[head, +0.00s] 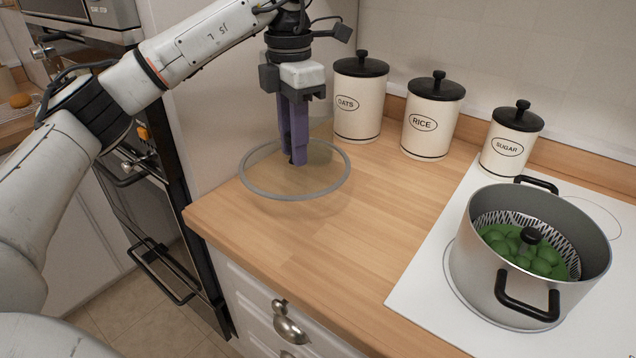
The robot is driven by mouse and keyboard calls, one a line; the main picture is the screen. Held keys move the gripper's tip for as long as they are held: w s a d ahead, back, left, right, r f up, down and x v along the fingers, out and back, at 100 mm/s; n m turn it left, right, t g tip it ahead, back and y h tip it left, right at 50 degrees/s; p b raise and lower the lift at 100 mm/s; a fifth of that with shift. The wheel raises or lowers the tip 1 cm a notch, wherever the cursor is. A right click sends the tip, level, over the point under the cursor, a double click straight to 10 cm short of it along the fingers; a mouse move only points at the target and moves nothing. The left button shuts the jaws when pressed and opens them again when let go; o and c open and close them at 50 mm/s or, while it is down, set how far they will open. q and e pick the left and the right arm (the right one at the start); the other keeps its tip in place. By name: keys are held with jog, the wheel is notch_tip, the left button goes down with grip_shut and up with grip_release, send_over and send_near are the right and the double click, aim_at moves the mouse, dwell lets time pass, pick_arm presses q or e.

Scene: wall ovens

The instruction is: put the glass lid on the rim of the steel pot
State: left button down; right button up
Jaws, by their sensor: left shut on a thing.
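The glass lid (262,194) is a clear disc with a grey rim, seen over the left end of the wooden counter. My left gripper (296,160) points down at the lid's middle, its purple fingers shut on the lid's knob, which they mostly hide. The lid looks about level; I cannot tell its height above the counter. The steel pot (480,262) stands on the white hob at the right, uncovered, well apart from the lid. Inside it are a perforated steel insert, green round pieces and a black knob (531,236). My right gripper is out of view.
The oats canister (358,110), rice canister (430,132) and sugar canister (508,155) stand along the back wall. The pot's two black handles (527,300) stick out front and back. The counter (350,250) between lid and hob is clear. Wall ovens (145,200) are at left.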

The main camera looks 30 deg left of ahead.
pick_arm(q)
notch_tip(320, 180, down, 8)
jog(key=shift+s+f, duration=0.1)
dwell(0.4)
jog(key=shift+f, duration=0.1)
jog(key=c, duration=1.8)
grip_release()
jog(key=shift+c, duration=0.2)
jog(key=o, duration=0.4)
